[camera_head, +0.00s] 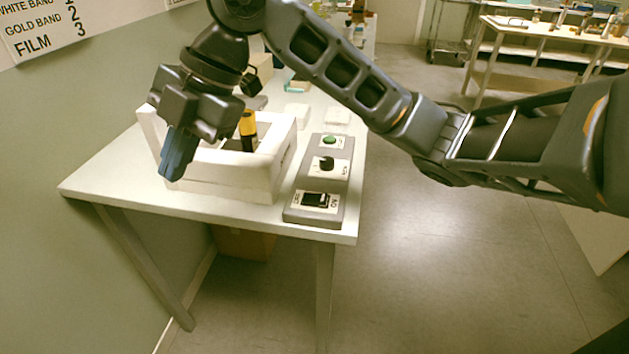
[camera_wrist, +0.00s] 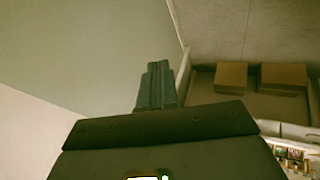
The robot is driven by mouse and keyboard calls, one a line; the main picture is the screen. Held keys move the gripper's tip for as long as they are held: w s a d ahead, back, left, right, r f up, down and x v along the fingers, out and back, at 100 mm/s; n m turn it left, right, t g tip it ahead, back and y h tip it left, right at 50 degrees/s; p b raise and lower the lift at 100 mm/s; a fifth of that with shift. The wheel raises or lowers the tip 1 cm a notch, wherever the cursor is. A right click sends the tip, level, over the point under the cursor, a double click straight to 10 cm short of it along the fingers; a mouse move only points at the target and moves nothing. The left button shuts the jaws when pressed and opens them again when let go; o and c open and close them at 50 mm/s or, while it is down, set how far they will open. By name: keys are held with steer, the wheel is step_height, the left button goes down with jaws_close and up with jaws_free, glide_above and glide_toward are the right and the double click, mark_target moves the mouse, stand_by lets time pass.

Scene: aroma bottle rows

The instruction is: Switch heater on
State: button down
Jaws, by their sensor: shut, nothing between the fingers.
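A grey control panel (camera_head: 299,215) lies on the white table, right of a white open frame-shaped unit (camera_head: 268,172). The panel has a black rocker switch (camera_head: 315,200) at its near end, a black knob (camera_head: 326,163) in the middle and a green button (camera_head: 330,140) at the far end. I cannot tell the rocker's position. My gripper (camera_head: 174,168) is shut and empty, pointing down over the near left side of the white unit, left of the panel. In the wrist view my gripper (camera_wrist: 155,85) shows with its fingers together; the panel is not in that view.
The white table (camera_head: 110,188) has its left edge near a green wall with a printed sign (camera_head: 45,30). A yellow and black item (camera_head: 247,128) stands inside the white unit. White blocks (camera_head: 337,116) lie farther back. A bench (camera_head: 545,40) stands at the back right; open floor lies between.

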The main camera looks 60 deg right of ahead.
steer(key=s+d+n+g+h, duration=0.1)
steer(key=s+d+g+h, duration=0.25)
steer(key=d, duration=0.65)
steer(key=r+g+h, duration=0.1)
steer(key=g+h, duration=0.1)
steer(key=h, duration=0.1)
glide_above(323, 197)
steer(key=w, duration=0.2)
steer(key=shift+w+a, duration=0.1)
steer(key=shift+a, duration=0.3)
steer(key=shift+t, duration=0.25)
steer(key=f, duration=0.4)
steer(key=s+f, duration=0.1)
steer(key=f, duration=0.8)
steer(key=shift+s+d+f, duration=0.35)
steer(key=shift+s+f, duration=0.05)
